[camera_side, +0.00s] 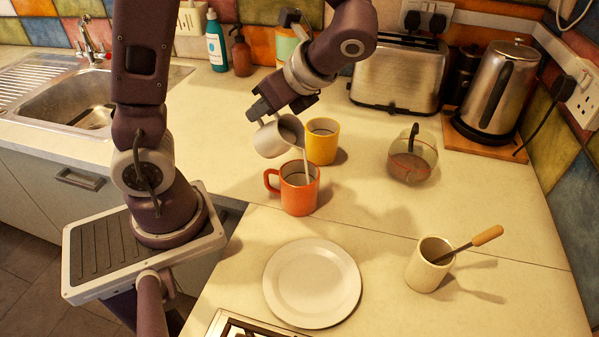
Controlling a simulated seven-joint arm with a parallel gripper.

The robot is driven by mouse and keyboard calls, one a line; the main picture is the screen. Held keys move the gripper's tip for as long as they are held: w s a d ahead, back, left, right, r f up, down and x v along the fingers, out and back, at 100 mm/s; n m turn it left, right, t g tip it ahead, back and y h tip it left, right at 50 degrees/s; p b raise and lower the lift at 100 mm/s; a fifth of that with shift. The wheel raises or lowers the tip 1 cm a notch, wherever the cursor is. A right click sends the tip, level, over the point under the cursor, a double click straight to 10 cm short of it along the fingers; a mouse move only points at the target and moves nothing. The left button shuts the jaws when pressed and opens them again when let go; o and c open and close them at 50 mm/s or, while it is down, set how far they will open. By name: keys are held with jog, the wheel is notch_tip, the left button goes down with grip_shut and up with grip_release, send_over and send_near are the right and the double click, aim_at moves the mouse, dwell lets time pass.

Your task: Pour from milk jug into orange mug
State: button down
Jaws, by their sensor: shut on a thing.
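The milk jug (267,142) is a small pale jug, held tilted with its mouth down to the right. A thin white stream runs from its lip into the orange mug (299,197). The orange mug stands upright on the worktop with its handle to the left; the milk level inside cannot be made out. My gripper (262,112) is shut on the milk jug, above and left of the orange mug. The exact grip point is small and partly hidden by the gripper itself.
A yellow mug (323,147) stands close behind the orange mug. A glass teapot (411,160) is to the right, and a white plate (312,283) lies in front. A cream pot (427,268) holds a wooden-handled utensil. A toaster (400,77) and kettle (492,92) stand behind.

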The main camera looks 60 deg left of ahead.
jog(key=shift+a, duration=0.1)
jog(key=s+a+f+t+h, duration=0.3)
jog(key=a+f+h, duration=0.3)
jog(key=h, duration=0.2)
jog(key=shift+a+f+t, duration=0.2)
jog(key=shift+f+t, duration=0.1)
jog(key=shift+f, duration=0.05)
